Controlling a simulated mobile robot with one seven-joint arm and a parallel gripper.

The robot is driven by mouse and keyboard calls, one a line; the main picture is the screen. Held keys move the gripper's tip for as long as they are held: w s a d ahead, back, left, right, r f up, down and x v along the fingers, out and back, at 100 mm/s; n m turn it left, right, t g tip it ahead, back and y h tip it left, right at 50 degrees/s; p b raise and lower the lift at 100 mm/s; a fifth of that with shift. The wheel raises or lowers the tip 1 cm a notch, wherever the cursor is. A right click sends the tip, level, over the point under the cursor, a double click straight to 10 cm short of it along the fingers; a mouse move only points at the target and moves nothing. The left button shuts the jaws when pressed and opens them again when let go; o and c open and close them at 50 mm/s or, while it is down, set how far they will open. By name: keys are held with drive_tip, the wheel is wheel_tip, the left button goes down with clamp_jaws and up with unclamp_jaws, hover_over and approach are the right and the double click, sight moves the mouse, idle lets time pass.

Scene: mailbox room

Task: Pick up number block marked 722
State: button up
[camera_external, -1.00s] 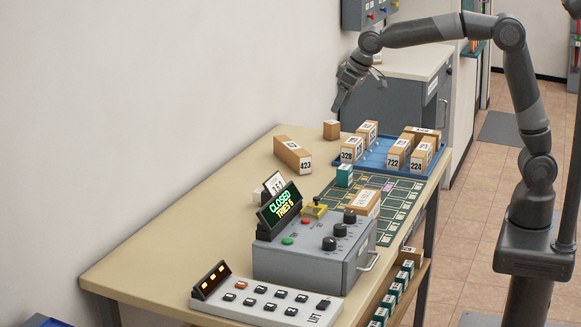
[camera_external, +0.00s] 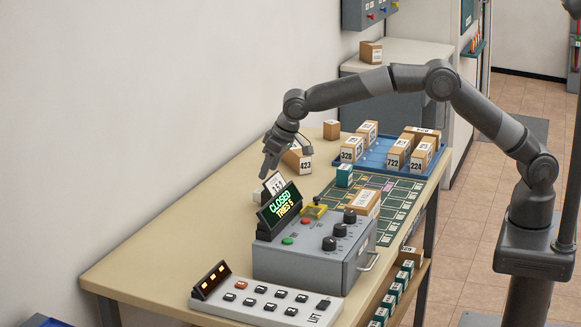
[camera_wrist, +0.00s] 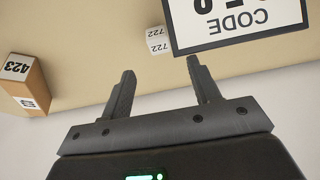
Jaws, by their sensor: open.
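A small white block marked 722 (camera_wrist: 158,40) lies on the table beside the framed code sign (camera_wrist: 240,22) in the wrist view. A larger tan block also marked 722 (camera_external: 397,154) stands in the blue tray.
The tan 423 block (camera_wrist: 22,82) lies left of the fingers in the wrist view. The blue tray (camera_external: 375,163) holds several tan blocks. The table's left part (camera_external: 190,215) is clear.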

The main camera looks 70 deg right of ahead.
sight(259, 191)
drive_tip(key=x, duration=0.9)
drive_tip(key=shift+f, duration=0.15)
drive_tip(key=shift+c, duration=0.3)
drive_tip(key=c, duration=1)
